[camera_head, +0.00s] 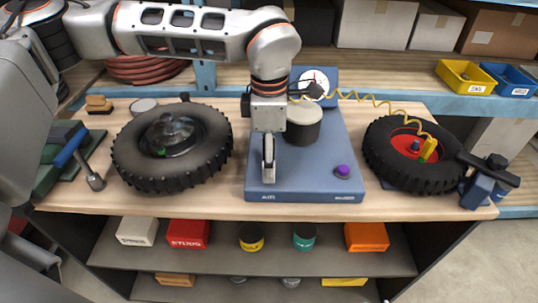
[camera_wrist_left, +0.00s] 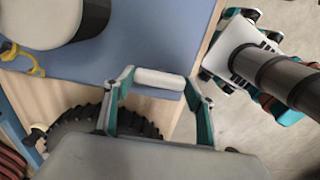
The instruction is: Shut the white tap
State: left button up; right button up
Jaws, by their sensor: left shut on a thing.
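The white tap (camera_wrist_left: 160,78) shows in the left wrist view as a short white bar between my fingertips, at the edge of the blue unit (camera_wrist_left: 150,38). My left gripper (camera_wrist_left: 158,84) is shut on it, with one teal-edged finger at each end. In the head view my left gripper (camera_head: 268,172) points down over the front left of the blue unit (camera_head: 310,165) and hides the tap. My right gripper is in neither view.
A round grey-topped drum (camera_head: 304,118), a gauge (camera_head: 314,80) and a purple knob (camera_head: 342,170) are on the blue unit. A black tyre (camera_head: 130,160) lies left; a red-hubbed tyre (camera_head: 376,165) lies right, with a yellow coiled hose (camera_head: 375,98) running to it.

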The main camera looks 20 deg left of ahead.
pick_arm(q)
jog(key=shift+r, duration=0.1)
dwell(0.4)
jog(key=o, duration=1.1)
notch_tip(320, 180, up, 12)
